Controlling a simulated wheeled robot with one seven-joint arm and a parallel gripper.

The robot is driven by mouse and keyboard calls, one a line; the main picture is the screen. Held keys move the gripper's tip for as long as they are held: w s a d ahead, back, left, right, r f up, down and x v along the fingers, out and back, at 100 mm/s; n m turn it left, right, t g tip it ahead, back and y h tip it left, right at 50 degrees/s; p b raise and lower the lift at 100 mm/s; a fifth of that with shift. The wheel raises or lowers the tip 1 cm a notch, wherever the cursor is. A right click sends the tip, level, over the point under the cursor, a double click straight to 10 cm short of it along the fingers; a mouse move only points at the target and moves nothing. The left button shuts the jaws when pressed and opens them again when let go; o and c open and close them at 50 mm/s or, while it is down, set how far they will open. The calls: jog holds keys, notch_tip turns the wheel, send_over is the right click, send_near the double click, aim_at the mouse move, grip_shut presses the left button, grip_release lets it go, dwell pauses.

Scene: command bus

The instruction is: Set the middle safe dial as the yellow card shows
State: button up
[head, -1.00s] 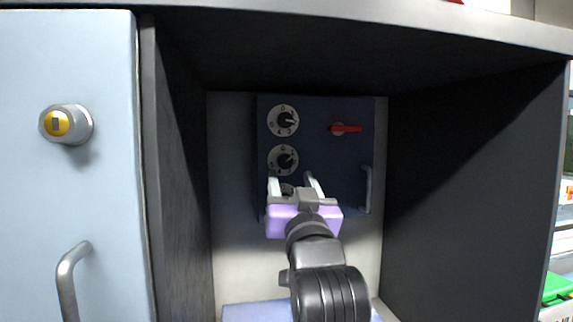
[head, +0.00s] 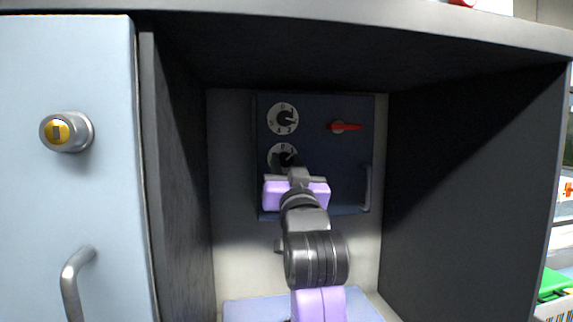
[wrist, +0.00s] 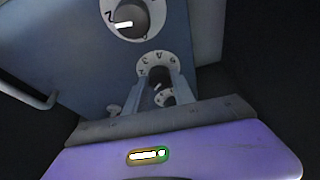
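The dark blue safe (head: 330,190) stands at the back of a dark compartment. Its top dial (head: 283,118) and middle dial (head: 281,153) show in the head view, white-ringed with dark knobs; my gripper (head: 298,172) covers part of the middle dial and hides the bottom one. In the wrist view my gripper (wrist: 161,82) has its fingers apart, one on each side of the middle dial (wrist: 157,70). I cannot tell whether they touch its knob. Another dial (wrist: 130,18) shows large at the top of the wrist view. No yellow card is in view.
The safe has a red lever (head: 346,128) and a grey handle (head: 367,185) on its right. Dark compartment walls close in on both sides. A pale blue door (head: 95,200) with a yellow-centred lock (head: 60,132) stands at the left.

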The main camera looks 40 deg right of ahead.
grip_shut()
jog(key=shift+r+n+p, duration=0.1)
jog(key=shift+n+p, duration=0.3)
jog(key=shift+n, duration=0.1)
jog(key=n+p, duration=0.1)
jog(key=n+t+y+p, duration=0.1)
jog(key=shift+s+d+r+n+y, duration=0.1)
jog(key=shift+d+n+y, duration=0.05)
jog(key=shift+n+y, duration=0.15)
jog(key=n+y+p, duration=0.1)
jog(key=n+p, duration=0.1)
jog(key=shift+n+t, duration=0.3)
jog(key=n+y+p, duration=0.1)
jog(key=n+y, duration=0.1)
jog(key=n, duration=0.1)
jog(key=shift+p, duration=0.3)
jog(key=shift+n+y+p, duration=0.4)
jog(key=shift+n+y, duration=0.6)
jog(key=shift+n, duration=1.4)
